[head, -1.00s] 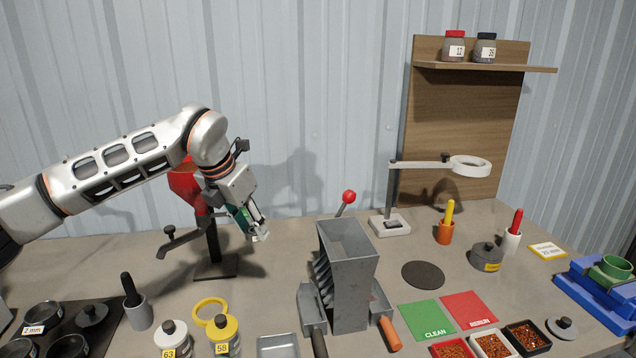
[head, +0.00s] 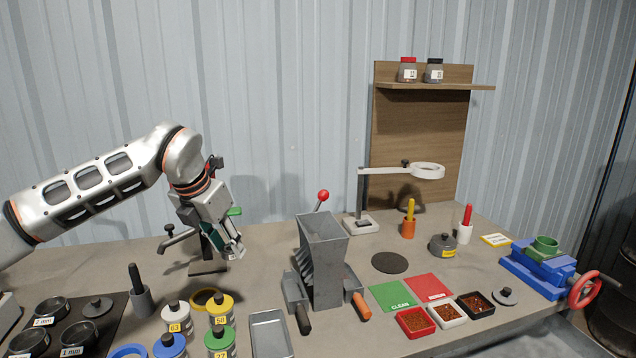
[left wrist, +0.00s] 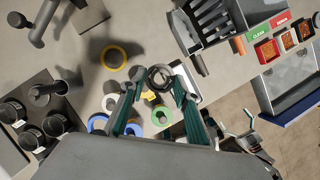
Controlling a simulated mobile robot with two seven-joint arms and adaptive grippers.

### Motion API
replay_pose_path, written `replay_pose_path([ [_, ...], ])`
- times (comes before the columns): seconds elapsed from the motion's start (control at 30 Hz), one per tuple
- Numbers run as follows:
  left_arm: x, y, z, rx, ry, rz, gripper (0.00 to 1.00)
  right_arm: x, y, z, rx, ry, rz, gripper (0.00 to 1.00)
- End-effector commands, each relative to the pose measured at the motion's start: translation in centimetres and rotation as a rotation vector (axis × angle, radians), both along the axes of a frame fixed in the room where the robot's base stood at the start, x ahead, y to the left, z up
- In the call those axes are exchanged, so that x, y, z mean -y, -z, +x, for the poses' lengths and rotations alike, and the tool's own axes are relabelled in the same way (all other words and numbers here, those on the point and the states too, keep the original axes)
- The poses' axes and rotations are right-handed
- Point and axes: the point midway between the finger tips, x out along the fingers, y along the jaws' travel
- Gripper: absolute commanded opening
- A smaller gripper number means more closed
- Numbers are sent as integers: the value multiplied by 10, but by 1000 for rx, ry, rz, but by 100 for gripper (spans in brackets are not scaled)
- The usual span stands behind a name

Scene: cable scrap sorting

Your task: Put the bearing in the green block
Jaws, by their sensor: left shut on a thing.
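My left gripper (head: 236,252) is above the left part of the bench, pointing down. In the left wrist view its dark green fingers (left wrist: 157,88) are shut on a dark grey ring, the bearing (left wrist: 160,77), held at the fingertips. The bearing is hard to make out in the head view. The green block (head: 545,246) has a round, cup-like top and sits in the blue vise (head: 535,276) at the far right, well away from the gripper.
A grey hopper (head: 322,262) with a red-knobbed lever stands between the gripper and the vise. Labelled jars (head: 176,318) stand in front of the gripper.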

Motion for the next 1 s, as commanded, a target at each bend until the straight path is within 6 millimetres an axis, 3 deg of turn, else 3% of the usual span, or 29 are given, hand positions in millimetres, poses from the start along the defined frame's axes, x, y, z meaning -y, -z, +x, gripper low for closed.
replay_pose_path([
  [0.17, -3, -21, 23, -1, -94, -5, 4, -1, -4, 2, 8, 0, 3, 100],
  [0.33, -42, -27, 50, -5, -260, -4, 4, 0, -6, 5, 12, 1, 2, 100],
  [0.5, -94, -8, 64, -6, -430, -2, 4, 0, -3, 2, 6, 1, 2, 100],
  [0.7, -142, 18, 68, -2, -586, -1, 4, 0, 0, 0, 1, 1, 1, 100],
  [0.9, -173, 43, 66, -1, -698, -1, 4, 0, 1, 0, -2, 1, 0, 100],
  [1.0, -178, 48, 65, -1, -699, -4, 4, 0, 1, 0, -2, 1, 0, 100],
])
